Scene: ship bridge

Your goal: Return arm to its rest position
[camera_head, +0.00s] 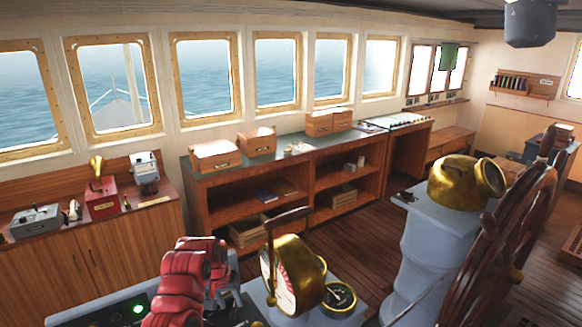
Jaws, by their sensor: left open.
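My left arm, in red segments, comes up from the bottom edge, left of centre, over a grey console (87,314). My left gripper (222,288) is at its end, partly hidden by the red links. It is open, and I see nothing held in it. It is just left of a brass engine telegraph (312,277) with a white and red dial and a dark lever handle (287,217) on top. I cannot tell whether the gripper touches the console. My right gripper is not in view.
A brass binnacle (460,182) on a grey pedestal and a large wooden ship's wheel (512,235) stand at the right. A small gauge (340,296) is beside the telegraph. A shelf counter (270,158) with wooden boxes runs under the windows. Wooden floor (350,238) lies clear beyond the console.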

